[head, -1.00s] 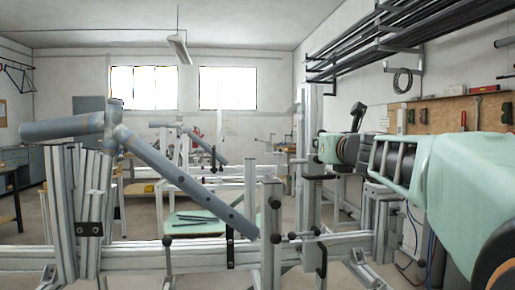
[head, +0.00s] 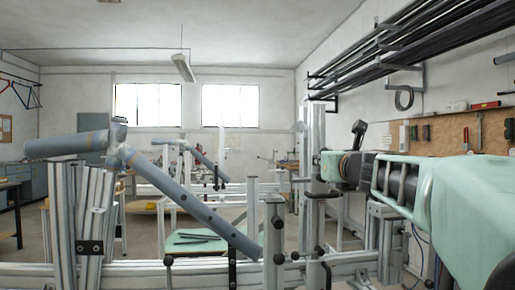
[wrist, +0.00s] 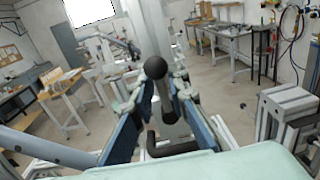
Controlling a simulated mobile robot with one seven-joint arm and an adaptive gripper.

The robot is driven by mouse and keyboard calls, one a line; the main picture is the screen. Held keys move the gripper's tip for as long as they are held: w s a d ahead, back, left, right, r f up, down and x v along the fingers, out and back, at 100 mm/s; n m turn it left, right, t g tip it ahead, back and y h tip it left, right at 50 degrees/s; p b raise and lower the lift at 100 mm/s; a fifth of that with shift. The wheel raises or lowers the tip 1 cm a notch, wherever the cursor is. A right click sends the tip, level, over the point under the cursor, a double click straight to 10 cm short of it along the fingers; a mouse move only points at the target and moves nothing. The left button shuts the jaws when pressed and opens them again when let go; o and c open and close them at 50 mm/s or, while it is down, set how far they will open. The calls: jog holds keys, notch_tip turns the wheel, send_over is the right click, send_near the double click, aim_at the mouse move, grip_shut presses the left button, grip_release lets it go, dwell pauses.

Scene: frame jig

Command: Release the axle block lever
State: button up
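In the wrist view my gripper (wrist: 160,92) has its two blue-grey fingers spread apart, one on each side of a round black ball knob (wrist: 155,68). The knob appears between the fingertips; I cannot tell whether either finger touches it. A dark curved handle (wrist: 175,148) shows lower between the fingers. In the head view the fingers cannot be made out beside the upright aluminium post. Black levers with ball knobs (head: 277,221) sit on the jig near that post. Which one is the axle block lever is not clear.
A grey-blue bike frame tube (head: 190,200) slopes across the aluminium jig (head: 200,275) on the left. A tall aluminium post (head: 314,150) stands close to my wrist. Workbenches (wrist: 225,35) stand behind, with open floor between.

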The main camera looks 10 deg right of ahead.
jog(key=shift+r, duration=4.95)
jog(key=shift+d, duration=0.1)
